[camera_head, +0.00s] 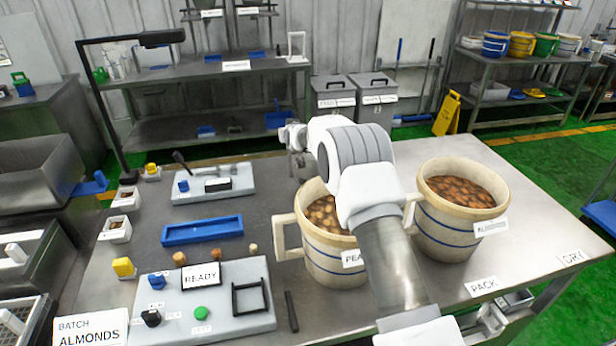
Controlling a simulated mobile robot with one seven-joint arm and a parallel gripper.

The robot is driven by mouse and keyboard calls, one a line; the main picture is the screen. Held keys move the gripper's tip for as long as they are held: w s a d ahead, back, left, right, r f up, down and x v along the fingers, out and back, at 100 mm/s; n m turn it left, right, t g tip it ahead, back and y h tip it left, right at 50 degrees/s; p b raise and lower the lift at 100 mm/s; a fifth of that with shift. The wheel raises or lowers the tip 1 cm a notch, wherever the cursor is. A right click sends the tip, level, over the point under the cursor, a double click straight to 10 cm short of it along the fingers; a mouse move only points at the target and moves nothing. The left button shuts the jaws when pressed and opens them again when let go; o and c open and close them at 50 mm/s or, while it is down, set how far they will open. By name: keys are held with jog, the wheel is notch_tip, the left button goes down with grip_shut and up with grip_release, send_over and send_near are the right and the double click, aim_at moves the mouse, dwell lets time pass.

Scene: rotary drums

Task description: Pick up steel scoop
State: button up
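I cannot clearly make out a steel scoop in the head view. My gripper (299,166) is at the upper middle of the bench, beyond the left bucket and mostly behind my white arm link. Its fingertips are too hidden and small to show whether they are open or shut, or whether they hold anything. A dark-handled item (181,160) rests at the back-left grey plate (240,190), left of my gripper; I cannot tell whether it is the scoop. A thin black bar (291,312) lies flat near the bench front.
Two cream buckets of nuts, the left (337,262) and the right (440,235), flank my arm. A blue tray (202,230) lies left of them. A grey control panel (235,318) with a READY sign sits in front. The back-right bench top (425,150) looks clear.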

grip_shut()
dwell(1.0)
